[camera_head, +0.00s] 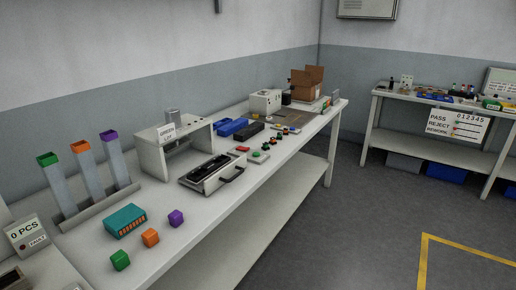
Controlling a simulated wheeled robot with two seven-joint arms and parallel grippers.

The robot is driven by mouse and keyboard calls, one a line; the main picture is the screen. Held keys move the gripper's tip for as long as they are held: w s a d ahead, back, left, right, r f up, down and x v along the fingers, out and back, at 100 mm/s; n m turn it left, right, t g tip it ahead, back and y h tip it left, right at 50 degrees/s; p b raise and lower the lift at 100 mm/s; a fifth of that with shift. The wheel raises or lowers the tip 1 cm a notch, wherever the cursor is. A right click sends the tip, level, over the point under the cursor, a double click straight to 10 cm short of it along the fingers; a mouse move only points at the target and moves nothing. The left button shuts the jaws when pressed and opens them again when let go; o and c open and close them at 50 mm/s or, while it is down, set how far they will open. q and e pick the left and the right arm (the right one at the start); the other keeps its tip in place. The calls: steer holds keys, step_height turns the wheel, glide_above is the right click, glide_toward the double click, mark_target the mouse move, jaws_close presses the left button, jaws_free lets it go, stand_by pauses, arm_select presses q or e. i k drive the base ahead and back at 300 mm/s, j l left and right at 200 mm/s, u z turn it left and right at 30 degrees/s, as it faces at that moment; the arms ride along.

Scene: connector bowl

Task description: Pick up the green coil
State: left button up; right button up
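The green coil (120,260) appears as a small green block on the near left part of the long white workbench (222,207). It stands near the bench's front edge, with an orange block (150,237) and a purple block (176,218) in a slanting row to its right. Nothing covers it. A teal block (125,221) with orange slots along its front lies just behind the row. Neither of my grippers is in view.
A rack of three tall tubes topped green (48,159), orange and purple stands behind the blocks. A white press-like stand (176,146) and a handled drawer tray (212,174) stand farther right. Bare bench top lies between the purple block and the tray.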

mark_target(266, 146)
steer(key=i+l+u, duration=0.1)
steer(key=u, duration=0.3)
steer(key=i+l+u, duration=0.1)
steer(key=u, duration=0.3)
steer(key=l+u, duration=0.25)
steer(key=u, duration=0.15)
steer(key=i, duration=0.05)
